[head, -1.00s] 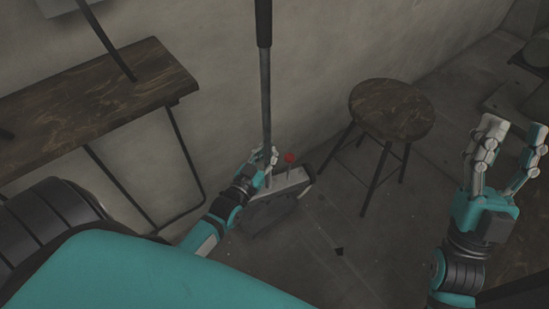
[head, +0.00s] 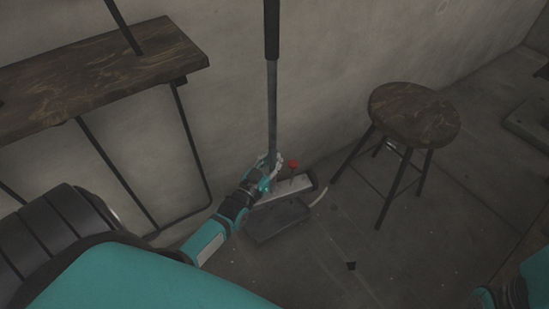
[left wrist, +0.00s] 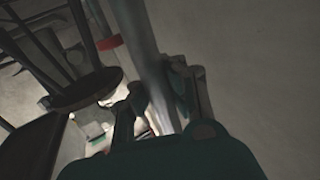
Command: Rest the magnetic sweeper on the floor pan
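The magnetic sweeper (head: 271,105) stands nearly upright by the wall, with a black grip on top, a grey pole, and a pale bar-shaped head with a red knob (head: 293,163). Its pole also shows in the left wrist view (left wrist: 145,50). My left gripper (head: 270,164) is low on the pole, its fingers on both sides of it and closed on it. A dark flat tray, seemingly the floor pan (head: 278,224), lies on the floor at the sweeper's head. I cannot tell whether the head touches it.
A round wooden stool (head: 414,113) stands right of the sweeper. A wooden bench (head: 95,68) with metal legs stands left along the wall. Small dark debris (head: 351,266) lies on the floor. The floor in front of the stool is mostly clear.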

